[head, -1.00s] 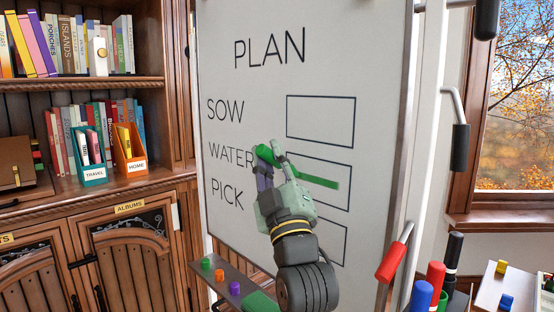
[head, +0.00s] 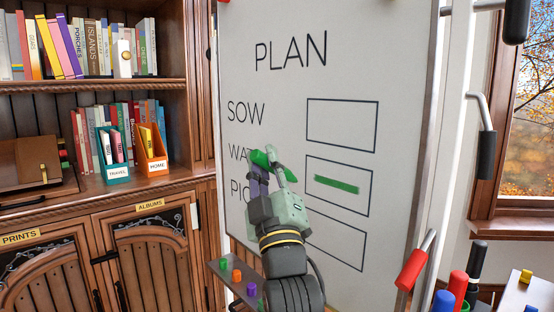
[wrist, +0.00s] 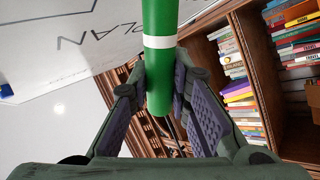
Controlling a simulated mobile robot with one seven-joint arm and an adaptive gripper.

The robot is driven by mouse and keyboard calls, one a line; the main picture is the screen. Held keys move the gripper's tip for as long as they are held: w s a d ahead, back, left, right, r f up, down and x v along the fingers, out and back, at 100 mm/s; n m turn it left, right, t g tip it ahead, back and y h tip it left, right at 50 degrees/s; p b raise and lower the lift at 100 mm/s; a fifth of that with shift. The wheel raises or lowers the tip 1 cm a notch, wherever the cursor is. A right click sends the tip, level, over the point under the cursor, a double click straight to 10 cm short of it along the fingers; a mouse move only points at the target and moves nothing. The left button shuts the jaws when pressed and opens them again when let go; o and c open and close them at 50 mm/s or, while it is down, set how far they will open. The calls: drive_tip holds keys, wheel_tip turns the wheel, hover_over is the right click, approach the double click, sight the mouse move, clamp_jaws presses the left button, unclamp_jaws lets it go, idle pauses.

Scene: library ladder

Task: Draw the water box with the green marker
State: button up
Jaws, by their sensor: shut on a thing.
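My gripper (head: 270,172) is shut on the green marker (head: 259,158), in front of the whiteboard (head: 265,95) by the word WATER. In the wrist view the marker (wrist: 158,75) is a thick green cylinder with a white band, clasped between the two finger pads. I cannot tell whether its tip touches the board; it is out of the wrist view. The water box (head: 352,207) is the middle outlined rectangle, with a short, slanting green stroke (head: 337,184) inside it. My gripper is left of this box and covers part of WATER and PICK.
The SOW box (head: 342,125) above and PICK box (head: 335,248) below show no marks. A ledge (head: 237,281) with coloured pegs is under the board. Red handles (head: 411,269) and large markers (head: 458,288) stand lower right. A bookcase (head: 100,185) is at left.

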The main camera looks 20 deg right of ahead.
drive_tip(key=shift+s+a, duration=0.25)
drive_tip(key=shift+a, duration=0.55)
drive_tip(key=shift+s+a+p, duration=0.15)
drive_tip(key=shift+s+a, duration=0.15)
drive_tip(key=shift+a, duration=0.4)
drive_tip(key=shift+s+a+p, duration=0.15)
drive_tip(key=shift+s+a, duration=0.1)
drive_tip(key=shift+a, duration=0.45)
